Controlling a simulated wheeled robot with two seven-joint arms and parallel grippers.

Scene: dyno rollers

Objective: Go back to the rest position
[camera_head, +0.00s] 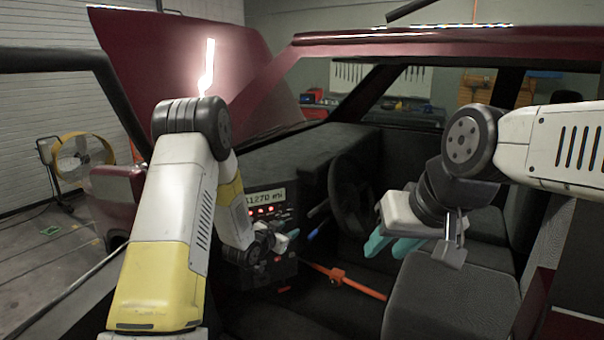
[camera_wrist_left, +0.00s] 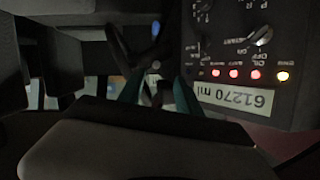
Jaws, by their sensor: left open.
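My left gripper (camera_head: 291,238) is inside the car, close in front of a dark control panel (camera_head: 262,196) with a lit readout of 61270 mi and several lit lamps. Its teal fingers stand apart with nothing between them in the left wrist view (camera_wrist_left: 158,92). The panel also shows at the right of that view (camera_wrist_left: 222,50), turned over. My right gripper (camera_head: 392,250) hangs above the grey seat at the right of the head view. Its two teal fingers look apart and empty.
A black steering wheel (camera_head: 350,195) stands between the two grippers. An orange bar (camera_head: 345,281) crosses low inside the car. A grey seat (camera_head: 450,302) lies below my right gripper. The red car's door frame and roof edge (camera_head: 440,48) surround the arms. A yellow fan (camera_head: 80,158) stands outside at left.

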